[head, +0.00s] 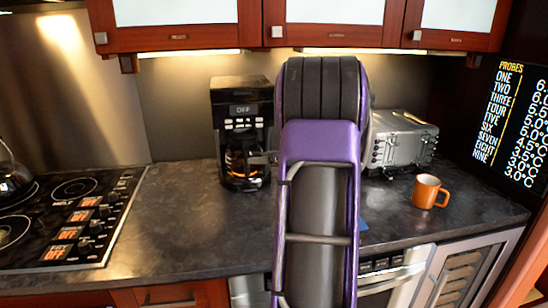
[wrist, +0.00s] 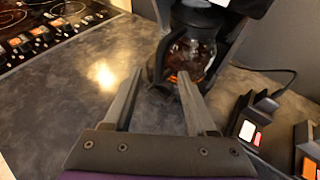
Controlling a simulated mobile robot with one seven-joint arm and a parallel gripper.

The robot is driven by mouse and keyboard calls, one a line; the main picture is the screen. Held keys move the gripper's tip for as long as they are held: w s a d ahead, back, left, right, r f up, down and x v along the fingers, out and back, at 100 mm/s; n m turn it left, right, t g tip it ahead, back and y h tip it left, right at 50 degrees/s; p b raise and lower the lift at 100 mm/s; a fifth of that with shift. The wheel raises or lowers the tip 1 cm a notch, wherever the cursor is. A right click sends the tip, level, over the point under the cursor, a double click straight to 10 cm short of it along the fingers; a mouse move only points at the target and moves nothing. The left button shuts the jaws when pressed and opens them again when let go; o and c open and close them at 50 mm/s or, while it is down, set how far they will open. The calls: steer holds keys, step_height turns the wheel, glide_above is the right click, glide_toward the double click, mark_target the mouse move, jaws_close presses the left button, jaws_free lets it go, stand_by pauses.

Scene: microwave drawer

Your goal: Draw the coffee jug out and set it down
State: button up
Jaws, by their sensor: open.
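The coffee jug (head: 243,163) is dark glass and sits inside the black coffee maker (head: 241,97) on the counter. In the wrist view the jug (wrist: 193,45) is at the top, right of centre, with the coffee maker's dark frame around it. My gripper (wrist: 158,74) is open, its two fingers pointing at the jug's front. A dark part that looks like the jug's handle shows between and just beyond the fingertips. I cannot tell whether the fingers touch it. In the head view my purple arm hides most of the gripper.
A silver toaster (head: 400,139) and an orange mug (head: 430,192) stand to the right. The stove (head: 75,220) and a kettle (head: 13,178) are at the left. The counter (head: 180,215) left of the coffee maker is clear. Cabinets (head: 180,25) hang above.

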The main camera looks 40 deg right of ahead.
mark_target(248, 152)
steer(key=x, duration=0.8)
steer(key=shift+w+f, duration=0.1)
jaws_close()
stand_by(1.1)
steer(key=shift+r, duration=0.3)
steer(key=shift+r+p, duration=0.8)
steer(key=shift+r, duration=0.15)
